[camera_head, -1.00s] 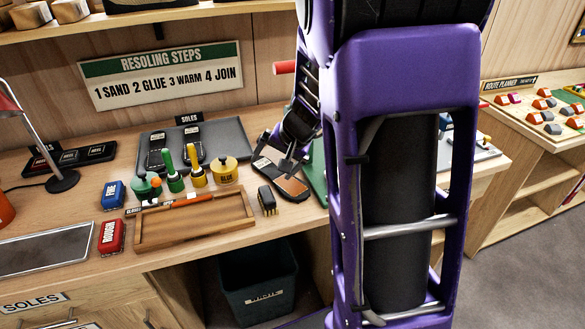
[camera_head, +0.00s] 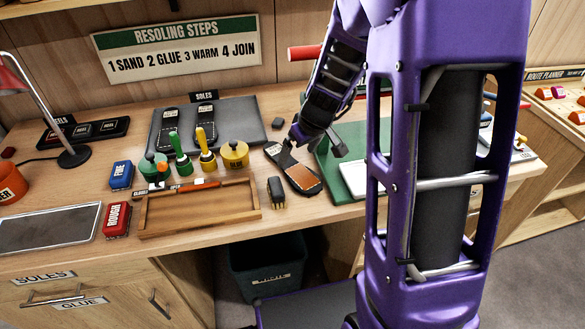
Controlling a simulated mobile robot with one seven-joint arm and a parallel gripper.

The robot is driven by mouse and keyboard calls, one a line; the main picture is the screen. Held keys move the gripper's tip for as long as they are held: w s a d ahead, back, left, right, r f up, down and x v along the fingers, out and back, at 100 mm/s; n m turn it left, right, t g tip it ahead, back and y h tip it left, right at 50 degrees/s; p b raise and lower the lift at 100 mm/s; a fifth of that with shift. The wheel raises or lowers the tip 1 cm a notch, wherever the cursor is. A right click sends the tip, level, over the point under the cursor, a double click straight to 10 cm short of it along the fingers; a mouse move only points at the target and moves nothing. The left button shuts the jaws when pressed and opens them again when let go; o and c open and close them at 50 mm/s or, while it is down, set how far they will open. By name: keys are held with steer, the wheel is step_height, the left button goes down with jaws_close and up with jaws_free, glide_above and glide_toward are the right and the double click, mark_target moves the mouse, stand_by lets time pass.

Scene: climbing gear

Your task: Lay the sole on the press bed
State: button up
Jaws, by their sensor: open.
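A dark sole (camera_head: 305,182) with an orange-brown patch lies on the workbench, just left of a green base (camera_head: 333,190). The green base looks like part of the press, and a pale plate (camera_head: 362,182) lies on it; my arm hides much of this area. My gripper (camera_head: 316,146) is open and empty. It is just above and behind the sole, over the gap between sole and green base. I cannot tell whether a finger touches the sole. Two more black soles (camera_head: 171,125) lie on a grey mat (camera_head: 250,111) at the back.
Red (camera_head: 115,219) and blue (camera_head: 121,175) blocks are further left. A red handle (camera_head: 303,52) sticks out behind my arm. A bin (camera_head: 266,270) stands below the bench.

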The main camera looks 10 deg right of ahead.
mark_target(292, 166)
steer(key=shift+d+x, duration=0.2)
steer(key=shift+x, duration=2.8)
jaws_close()
steer(key=shift+r, duration=0.2)
